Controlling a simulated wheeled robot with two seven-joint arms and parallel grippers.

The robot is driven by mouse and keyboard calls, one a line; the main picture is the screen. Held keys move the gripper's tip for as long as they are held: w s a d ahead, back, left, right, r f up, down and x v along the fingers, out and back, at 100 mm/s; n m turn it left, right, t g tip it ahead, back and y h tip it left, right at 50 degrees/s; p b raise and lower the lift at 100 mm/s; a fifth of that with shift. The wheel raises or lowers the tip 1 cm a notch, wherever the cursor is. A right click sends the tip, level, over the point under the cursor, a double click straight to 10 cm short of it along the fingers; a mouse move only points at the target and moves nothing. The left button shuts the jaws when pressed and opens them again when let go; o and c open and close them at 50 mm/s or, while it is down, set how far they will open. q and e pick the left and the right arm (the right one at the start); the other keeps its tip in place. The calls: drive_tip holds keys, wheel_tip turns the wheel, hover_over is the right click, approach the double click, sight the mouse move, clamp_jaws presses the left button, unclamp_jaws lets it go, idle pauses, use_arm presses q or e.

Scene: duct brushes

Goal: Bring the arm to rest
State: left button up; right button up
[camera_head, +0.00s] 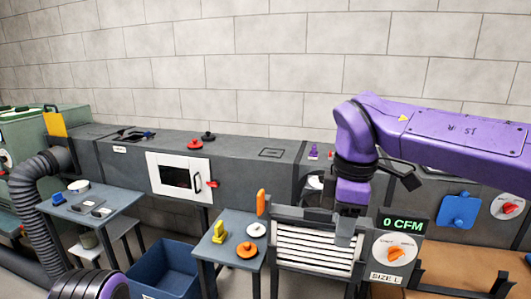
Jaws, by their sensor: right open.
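My right arm, purple, comes in from the right edge and bends down. Its gripper (347,232) points down in front of or over the louvred unit (310,252) with the "0 CFM" display. The gripper is open. I see nothing between its fingers, though their tips overlap the louvres and the unit's frame, and I cannot tell whether they touch. A purple and black part of mine shows at the bottom left edge; my left gripper is not in view.
A small table (230,222) holds yellow, white and orange parts. A blue bin (163,272) stands to its left. A grey duct (115,160) with a white-framed door (180,178) runs along the wall. A left table (112,200) carries small items. An orange-brown bench (455,265) is at right.

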drive_tip(key=s+d+f+n+t+h, duration=0.1)
drive_tip(key=d+f+n+h, duration=0.3)
drive_tip(key=f+n, duration=0.55)
drive_tip(key=s+d+f+n+t+h, duration=0.1)
drive_tip(key=d+f+n+h, duration=0.2)
drive_tip(key=d+f+n, duration=0.7)
drive_tip(key=s+d+f+n+t+h, duration=0.1)
drive_tip(key=f+n+h, duration=0.3)
drive_tip(key=f, duration=1)
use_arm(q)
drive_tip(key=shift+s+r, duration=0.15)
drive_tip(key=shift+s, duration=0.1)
use_arm(e)
drive_tip(key=s+f+n+y, duration=0.3)
drive_tip(key=s+f+n, duration=0.5)
drive_tip(key=s+n, duration=0.4)
drive_tip(key=s+f+n+y, duration=0.4)
drive_tip(key=s+f+n, duration=0.4)
drive_tip(key=s+n, duration=0.5)
drive_tip(key=shift+d+n, duration=0.4)
drive_tip(key=shift+n, duration=0.65)
